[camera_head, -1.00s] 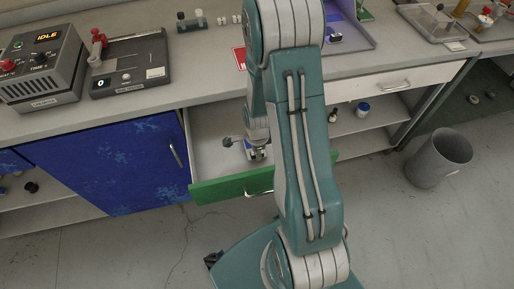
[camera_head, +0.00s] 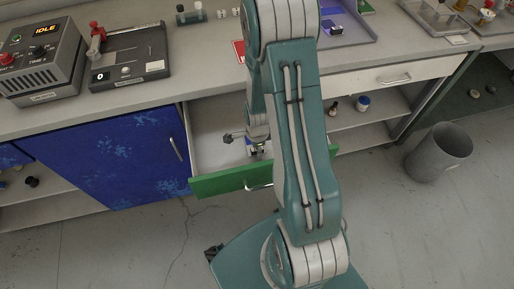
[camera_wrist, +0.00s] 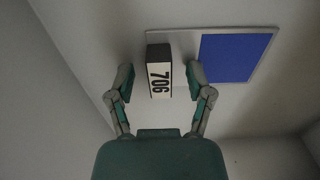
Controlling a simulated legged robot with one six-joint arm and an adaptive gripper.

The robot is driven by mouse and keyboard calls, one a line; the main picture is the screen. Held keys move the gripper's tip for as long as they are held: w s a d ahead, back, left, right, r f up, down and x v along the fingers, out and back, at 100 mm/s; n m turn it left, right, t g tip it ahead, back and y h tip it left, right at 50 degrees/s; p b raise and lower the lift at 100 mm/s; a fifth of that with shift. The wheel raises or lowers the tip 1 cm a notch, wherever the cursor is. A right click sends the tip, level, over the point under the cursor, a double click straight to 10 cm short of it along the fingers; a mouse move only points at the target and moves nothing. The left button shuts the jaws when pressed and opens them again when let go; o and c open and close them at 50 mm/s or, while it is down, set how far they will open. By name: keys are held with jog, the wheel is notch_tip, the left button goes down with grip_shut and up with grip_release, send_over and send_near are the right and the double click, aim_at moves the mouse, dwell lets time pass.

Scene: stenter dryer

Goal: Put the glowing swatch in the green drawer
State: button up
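The swatch looks like a flat plate with a blue square (camera_wrist: 228,58) and a pale metallic border. A block marked 706 (camera_wrist: 159,75) stands at the plate's left side in the wrist view. I cannot tell whether the blue glows. The plate lies on the pale floor of the open green drawer (camera_head: 222,182). My gripper (camera_wrist: 161,78) is open, with one finger on each side of the block and visible gaps to both. In the head view my gripper (camera_head: 258,150) is low inside the drawer, and my arm hides the drawer's right part.
A blue cabinet door (camera_head: 105,155) is left of the drawer. A purple tray (camera_head: 350,35) with small items stands on the counter behind my arm. A grey bin (camera_head: 438,152) stands on the floor at right.

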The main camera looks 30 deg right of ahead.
notch_tip(320, 180, up, 12)
dwell(0.7)
jog(key=s+a+r+n+t, duration=0.1)
jog(key=s+a+r+n, duration=0.15)
jog(key=r+n, duration=0.35)
jog(key=s+a+r+n+t, duration=0.1)
jog(key=a+r+n+t, duration=0.2)
jog(key=r, duration=0.6)
jog(key=s+a+r+n+t, duration=0.1)
jog(key=s+a+r+n, duration=0.4)
jog(key=s+r+n, duration=0.4)
jog(key=n, duration=0.3)
jog(key=shift+a+r+t, duration=0.15)
jog(key=shift+t, duration=0.15)
jog(key=shift+c, duration=0.3)
